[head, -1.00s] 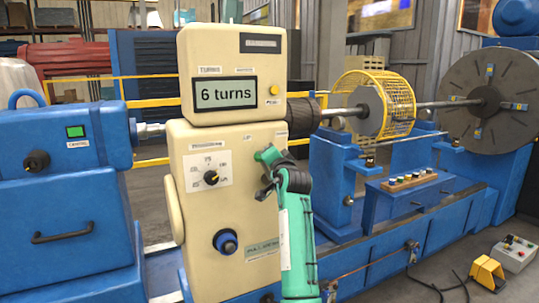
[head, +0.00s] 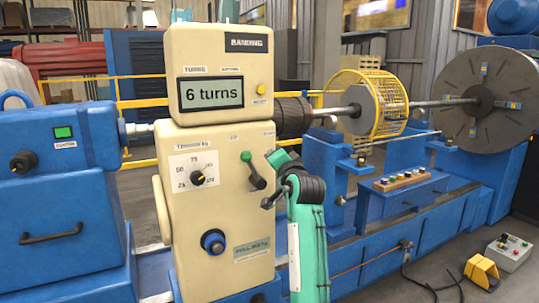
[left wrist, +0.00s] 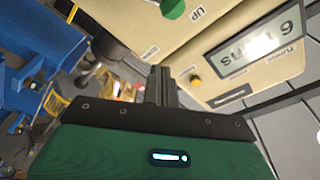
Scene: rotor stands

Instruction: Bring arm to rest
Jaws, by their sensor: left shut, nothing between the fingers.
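My green left arm rises from the bottom middle of the head view to a black wrist joint, in front of the right edge of the cream console (head: 200,255). Its fingers cannot be made out there. In the left wrist view my left gripper (left wrist: 160,72) is shut and empty, its dark fingers together. A lever with a green knob (head: 246,156) is on the console's front, left of the arm and apart from it. The knob also shows at the top of the left wrist view (left wrist: 173,8), beside an "UP" label. My right gripper is out of view.
The console display (head: 212,93) reads "6 turns". A blue machine bed (head: 365,255) runs right, bearing a yellow cage (head: 395,105) and a large grey disc (head: 455,120). A blue cabinet (head: 60,200) stands left. A yellow pedal (head: 482,270) and control box lie on the floor, lower right.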

